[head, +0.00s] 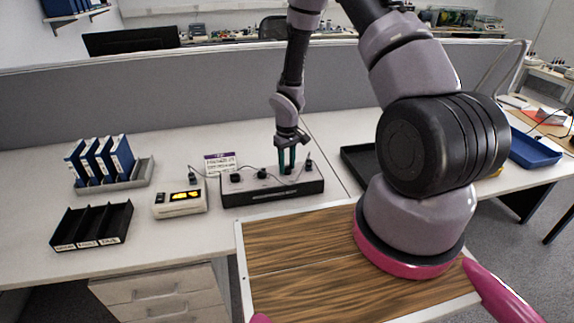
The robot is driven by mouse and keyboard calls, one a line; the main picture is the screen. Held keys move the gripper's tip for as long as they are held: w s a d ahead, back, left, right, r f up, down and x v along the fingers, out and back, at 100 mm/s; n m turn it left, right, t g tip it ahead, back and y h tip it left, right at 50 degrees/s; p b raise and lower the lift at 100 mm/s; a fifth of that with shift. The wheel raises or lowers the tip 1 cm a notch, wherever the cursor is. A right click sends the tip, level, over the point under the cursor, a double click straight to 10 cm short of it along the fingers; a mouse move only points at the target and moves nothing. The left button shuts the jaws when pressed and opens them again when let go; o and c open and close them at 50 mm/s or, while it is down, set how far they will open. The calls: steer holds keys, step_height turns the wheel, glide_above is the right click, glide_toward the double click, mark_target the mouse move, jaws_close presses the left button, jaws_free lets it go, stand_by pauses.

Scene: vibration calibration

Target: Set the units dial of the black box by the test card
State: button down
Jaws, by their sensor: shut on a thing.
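The black box (270,195) has a pale top with a row of black knobs and stands on the bench. My gripper (287,167) points down, its green fingers shut on a dial (287,171) toward the right of that top. The fingers partly hide this dial, and its setting is too small to read. Two more knobs, a middle one (262,174) and a left one (235,178), are clear of the gripper. The test card (220,163), white with a purple band, stands behind the box's left part; its text is not legible.
A cream meter (180,203) with a lit yellow display stands left of the box. Further left are a grey rack (140,174) of blue binders and a black divided tray (92,226). A black tray (358,161) lies right of the box. A grey partition (150,95) runs behind.

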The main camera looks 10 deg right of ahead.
mark_target(287, 166)
steer(key=n, duration=0.5)
steer(key=shift+n, duration=2.5)
steer(key=shift+c, duration=2.3)
jaws_free()
steer(key=shift+r, duration=0.15)
step_height(287, 166, up, 10)
steer(key=shift+r, duration=0.25)
